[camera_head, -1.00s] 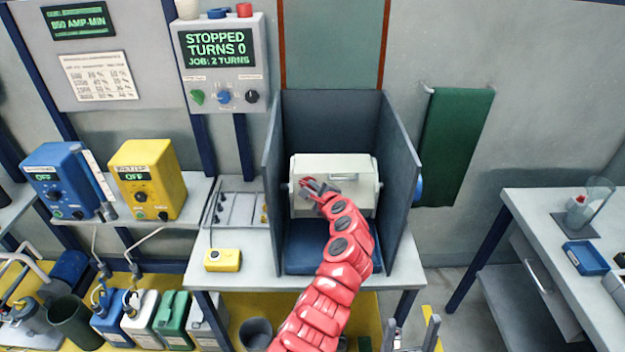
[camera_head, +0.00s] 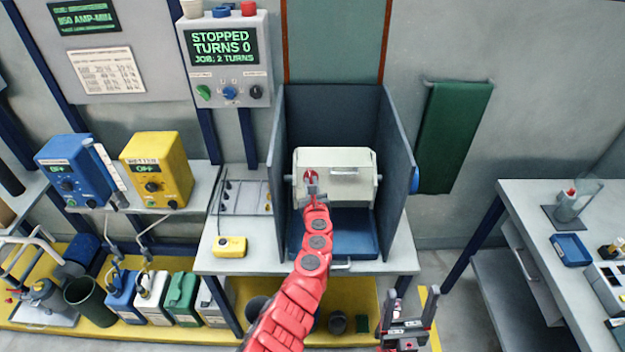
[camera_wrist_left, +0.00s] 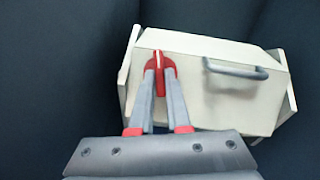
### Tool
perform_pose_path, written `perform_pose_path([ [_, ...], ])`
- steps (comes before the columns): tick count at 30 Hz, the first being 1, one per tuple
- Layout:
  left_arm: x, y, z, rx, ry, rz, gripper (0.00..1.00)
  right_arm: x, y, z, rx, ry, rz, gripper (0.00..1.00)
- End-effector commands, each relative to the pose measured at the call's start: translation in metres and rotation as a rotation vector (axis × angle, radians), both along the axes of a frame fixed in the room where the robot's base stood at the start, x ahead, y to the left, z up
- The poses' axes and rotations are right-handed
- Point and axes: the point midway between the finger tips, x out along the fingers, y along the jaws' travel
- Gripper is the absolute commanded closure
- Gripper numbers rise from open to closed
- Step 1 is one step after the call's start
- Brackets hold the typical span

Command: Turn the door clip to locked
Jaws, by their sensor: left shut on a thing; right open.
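The cream barrel box (camera_head: 350,160) sits in a dark grey booth, with a grey handle (camera_head: 344,171) on its door. The door clip (camera_wrist_left: 159,75) is a small red piece with a white line, at the left of the door beside the handle. In the left wrist view the white line stands about upright. My left gripper (camera_head: 312,180) is shut on the clip, one finger on each side of it. The gripper partly hides the clip in the head view. My right gripper (camera_head: 405,328) is open and empty, low in front of the bench.
Grey booth walls (camera_head: 395,150) stand close on both sides of the box, with a blue tray (camera_head: 360,235) below. A control box (camera_head: 228,60) above reads STOPPED, TURNS 0. A yellow pendant (camera_head: 230,246) lies on the bench to the left.

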Motion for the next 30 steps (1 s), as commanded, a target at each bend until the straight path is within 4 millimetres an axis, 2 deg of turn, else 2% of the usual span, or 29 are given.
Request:
perform_pose_path([
  [12,-0.0001,0.0033,0.0010,0.181,-0.001,-0.108,1.00,0.0000,0.0000,0.0110,0.000,0.000,0.000,0.30],
  [30,0.0000,0.0029,0.0003,0.213,-0.002,-0.128,1.00,0.0001,0.0000,0.0119,0.000,0.000,0.000,0.30],
])
